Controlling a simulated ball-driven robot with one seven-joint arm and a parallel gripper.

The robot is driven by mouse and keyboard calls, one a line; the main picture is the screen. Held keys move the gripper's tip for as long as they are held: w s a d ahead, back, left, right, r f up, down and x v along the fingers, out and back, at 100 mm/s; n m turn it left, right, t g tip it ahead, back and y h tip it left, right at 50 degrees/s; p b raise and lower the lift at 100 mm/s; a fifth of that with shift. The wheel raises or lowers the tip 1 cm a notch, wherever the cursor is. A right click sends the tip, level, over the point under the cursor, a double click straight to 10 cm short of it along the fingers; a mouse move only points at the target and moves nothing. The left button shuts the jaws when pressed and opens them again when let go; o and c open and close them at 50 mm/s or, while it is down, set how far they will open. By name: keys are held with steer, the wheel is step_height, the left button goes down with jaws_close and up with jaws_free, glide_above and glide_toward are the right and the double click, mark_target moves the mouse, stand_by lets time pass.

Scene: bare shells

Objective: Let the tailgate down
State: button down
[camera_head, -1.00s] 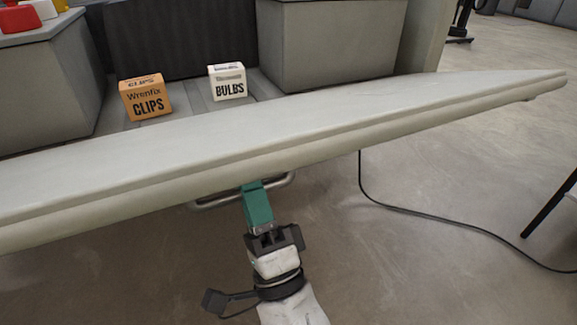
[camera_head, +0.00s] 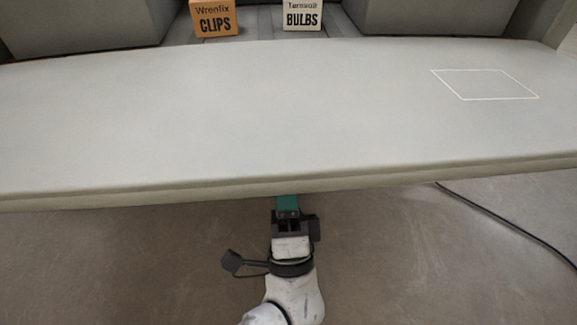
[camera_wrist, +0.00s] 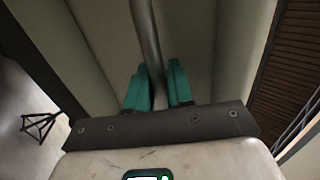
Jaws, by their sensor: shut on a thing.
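The tailgate (camera_head: 230,115) is a wide pale grey panel lying tilted down, its inner face showing in the head view with a white outlined rectangle at its right. My gripper (camera_head: 287,203) is at the panel's near edge, its green fingers partly hidden beneath it. In the wrist view my gripper (camera_wrist: 158,88) has its green fingers on either side of a grey bar handle (camera_wrist: 148,40) and is shut on it. The handle runs along the outer face of the tailgate (camera_wrist: 195,45); it is hidden in the head view.
A black cable (camera_head: 510,222) lies on the concrete floor at the right.

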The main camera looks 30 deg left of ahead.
steer(key=c, duration=1.2)
jaws_free()
steer(key=shift+o, duration=0.2)
steer(key=v, duration=1)
steer(key=shift+s+f+p, duration=0.25)
steer(key=shift+f+p, duration=0.05)
steer(key=shift+d, duration=0.1)
